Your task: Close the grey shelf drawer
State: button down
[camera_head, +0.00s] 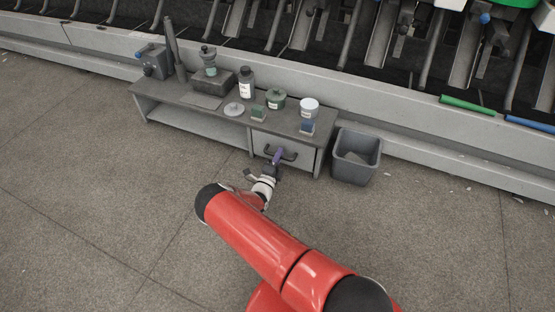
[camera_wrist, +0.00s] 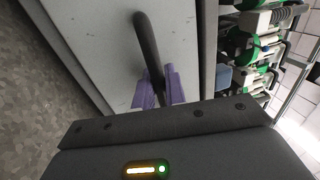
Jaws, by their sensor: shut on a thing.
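The grey shelf drawer (camera_head: 273,148) is at the right end of the low grey shelf (camera_head: 195,101) in the head view. Its front looks about flush with the shelf; I cannot tell whether a small gap is left. A dark bar handle (camera_head: 292,157) crosses the drawer front. My gripper (camera_head: 277,158) is at the handle, with its purple fingers around the bar. In the wrist view, the fingers of my gripper (camera_wrist: 159,88) are shut on the dark handle (camera_wrist: 147,40), and the pale drawer front (camera_wrist: 88,30) lies just beyond.
A grey bin (camera_head: 357,157) stands on the floor just right of the shelf. Jars, a bottle (camera_head: 246,83) and small boxes stand on the shelf top. The machine (camera_head: 400,100) runs behind. The floor (camera_head: 110,200) in front is clear.

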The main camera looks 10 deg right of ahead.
jog(key=c, duration=1.5)
grip_release()
jog(key=shift+w+d, duration=0.1)
jog(key=shift+w, duration=0.05)
jog(key=v, duration=0.7)
jog(key=shift+s+a+p, duration=0.25)
jog(key=shift+s+p, duration=0.05)
jog(key=shift+p, duration=0.05)
